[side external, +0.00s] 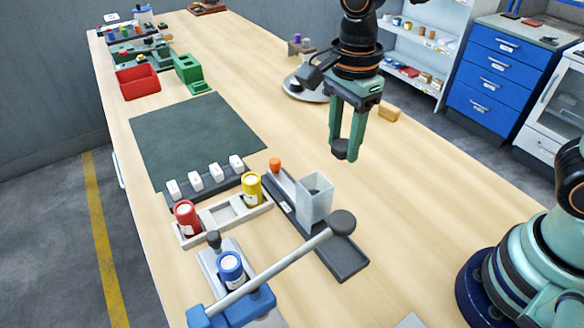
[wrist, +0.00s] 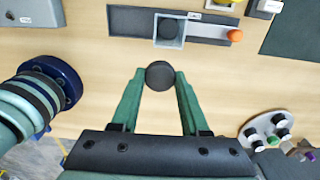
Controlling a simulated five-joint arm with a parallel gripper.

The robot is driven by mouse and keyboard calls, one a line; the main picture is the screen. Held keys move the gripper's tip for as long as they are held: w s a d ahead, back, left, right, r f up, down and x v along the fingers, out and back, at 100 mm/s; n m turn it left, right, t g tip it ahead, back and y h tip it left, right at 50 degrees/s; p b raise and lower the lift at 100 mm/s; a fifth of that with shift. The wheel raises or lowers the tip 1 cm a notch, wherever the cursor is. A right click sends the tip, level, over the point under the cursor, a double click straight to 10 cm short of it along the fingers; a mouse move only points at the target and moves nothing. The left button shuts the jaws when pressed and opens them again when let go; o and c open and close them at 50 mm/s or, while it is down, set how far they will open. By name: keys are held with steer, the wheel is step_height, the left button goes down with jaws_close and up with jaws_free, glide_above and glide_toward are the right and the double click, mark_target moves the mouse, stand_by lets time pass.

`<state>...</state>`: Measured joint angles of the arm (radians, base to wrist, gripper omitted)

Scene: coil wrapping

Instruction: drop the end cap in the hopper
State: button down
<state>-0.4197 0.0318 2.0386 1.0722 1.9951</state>
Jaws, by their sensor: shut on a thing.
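My gripper (side external: 346,150) is shut on the end cap (side external: 340,147), a small black disc, and holds it up above the table. In the wrist view the end cap (wrist: 159,75) sits between the green fingertips. The hopper (side external: 315,197) is a grey, see-through square box on a dark slide base. In the wrist view the hopper (wrist: 170,43) lies beyond the held cap, slightly right of it and apart from it. A dark round shape shows inside its opening; I cannot tell what it is.
The dark slide base (side external: 343,258) carries an orange knob (side external: 274,164). A lever with a black ball knob (side external: 341,222) reaches across close to the hopper. A rack (side external: 222,215) holds red and yellow cans. A round turntable (side external: 306,88) stands behind the gripper. Table right of the hopper is clear.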

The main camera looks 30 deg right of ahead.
glide_above(318, 173)
steer(key=s+a, duration=0.2)
step_height(318, 173, down, 2)
steer(key=shift+f, duration=2)
steer(key=shift+f, duration=0.1)
steer(key=c, duration=0.6)
jaws_free()
steer(key=shift+o, duration=1.4)
steer(key=shift+s, duration=0.1)
